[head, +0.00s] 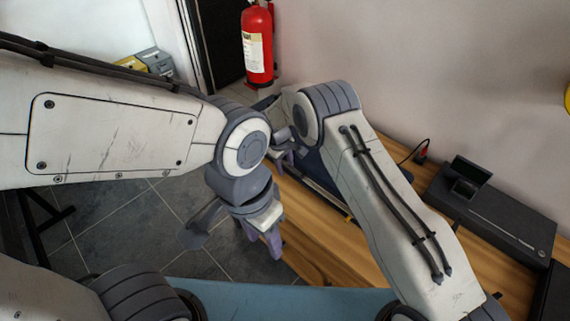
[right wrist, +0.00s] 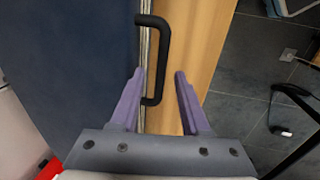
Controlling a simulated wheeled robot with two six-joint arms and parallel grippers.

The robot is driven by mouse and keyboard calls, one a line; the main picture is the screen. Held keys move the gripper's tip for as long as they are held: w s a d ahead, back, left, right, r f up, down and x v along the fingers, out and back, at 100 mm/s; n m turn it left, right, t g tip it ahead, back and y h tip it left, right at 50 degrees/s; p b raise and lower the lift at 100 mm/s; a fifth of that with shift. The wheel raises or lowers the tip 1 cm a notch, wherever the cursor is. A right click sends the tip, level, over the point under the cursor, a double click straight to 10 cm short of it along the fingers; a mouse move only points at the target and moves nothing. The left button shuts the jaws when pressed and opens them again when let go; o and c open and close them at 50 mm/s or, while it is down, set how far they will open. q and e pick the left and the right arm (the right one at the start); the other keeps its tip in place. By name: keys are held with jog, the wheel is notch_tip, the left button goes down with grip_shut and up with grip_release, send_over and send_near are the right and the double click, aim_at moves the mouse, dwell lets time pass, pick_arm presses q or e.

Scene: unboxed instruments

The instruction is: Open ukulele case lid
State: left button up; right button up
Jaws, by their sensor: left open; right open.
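The ukulele case appears as a dark blue surface (right wrist: 70,60) filling the left of the right wrist view, with a black handle (right wrist: 165,55) on its edge. In the head view only a strip of the dark blue case (head: 325,182) shows; my right arm hides most of it. My right gripper (right wrist: 159,72) is open, and the handle's bar appears between its purple fingertips; I cannot tell whether they touch. It also shows in the head view (head: 283,160), partly hidden. My left gripper (head: 266,243) is open and empty, near the wooden table's edge. The lid looks shut in what shows.
The wooden table (head: 320,245) runs along the wall. A black device (head: 490,215) stands on it at right. A red fire extinguisher (head: 257,45) is behind my arms. Yellow and grey boxes (head: 148,63) are at back left. The tiled floor (head: 130,235) is open below.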

grip_shut()
dwell(1.4)
